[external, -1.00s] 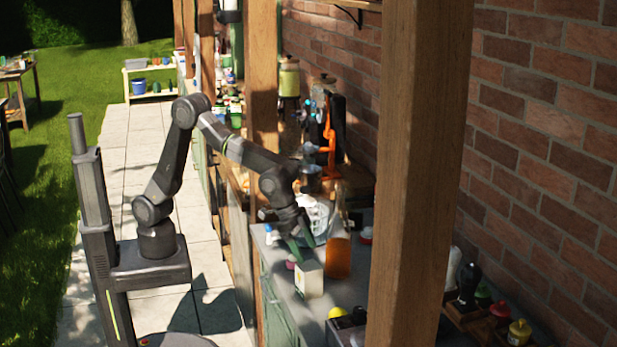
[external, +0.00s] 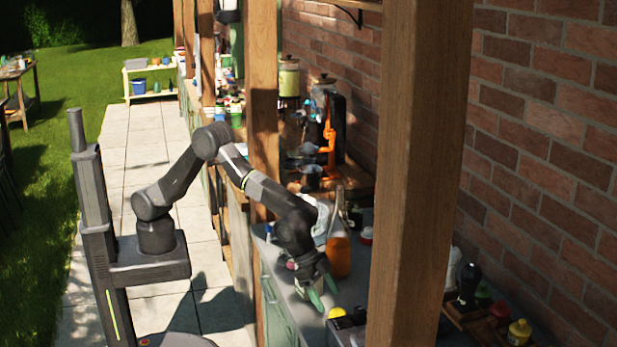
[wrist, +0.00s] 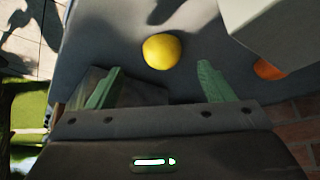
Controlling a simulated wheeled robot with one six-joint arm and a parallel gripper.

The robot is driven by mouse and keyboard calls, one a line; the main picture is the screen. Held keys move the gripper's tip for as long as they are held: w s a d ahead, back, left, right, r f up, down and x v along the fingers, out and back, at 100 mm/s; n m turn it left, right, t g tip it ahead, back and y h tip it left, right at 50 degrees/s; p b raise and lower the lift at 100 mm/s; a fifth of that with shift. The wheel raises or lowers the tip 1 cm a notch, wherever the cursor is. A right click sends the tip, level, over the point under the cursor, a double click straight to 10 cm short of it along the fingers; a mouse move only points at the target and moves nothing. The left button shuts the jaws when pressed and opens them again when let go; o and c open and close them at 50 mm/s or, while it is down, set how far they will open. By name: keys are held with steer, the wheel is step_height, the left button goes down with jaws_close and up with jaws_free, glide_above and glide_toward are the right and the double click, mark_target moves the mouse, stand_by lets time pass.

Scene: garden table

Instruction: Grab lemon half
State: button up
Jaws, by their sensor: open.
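The lemon half (wrist: 161,51) shows as a rounded yellow shape on the grey counter (wrist: 112,40) in the wrist view. Its cut face cannot be made out. A yellow shape (external: 336,312), likely the same lemon half, shows beside a dark object in the external view. My gripper (external: 320,292) points down over the counter, just up and left of that yellow shape. In the wrist view, my gripper's green fingers (wrist: 158,86) are spread wide apart with nothing between them. The lemon half lies beyond the fingertips, roughly centred between them, and is not touched.
A white box (wrist: 275,30) stands close on the right in the wrist view, with an orange object (wrist: 268,69) partly behind it. An orange bottle (external: 338,252) stands behind my gripper. A wooden post (external: 415,180) hides part of the counter.

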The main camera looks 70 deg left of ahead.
mark_target(335, 309)
steer(key=shift+p+x, duration=1)
steer(key=shift+x, duration=1.6)
steer(key=shift+w, duration=0.15)
steer(key=c, duration=1)
steer(key=shift+r, duration=0.1)
steer(key=shift+c, duration=0.2)
steer(key=shift+r, duration=0.1)
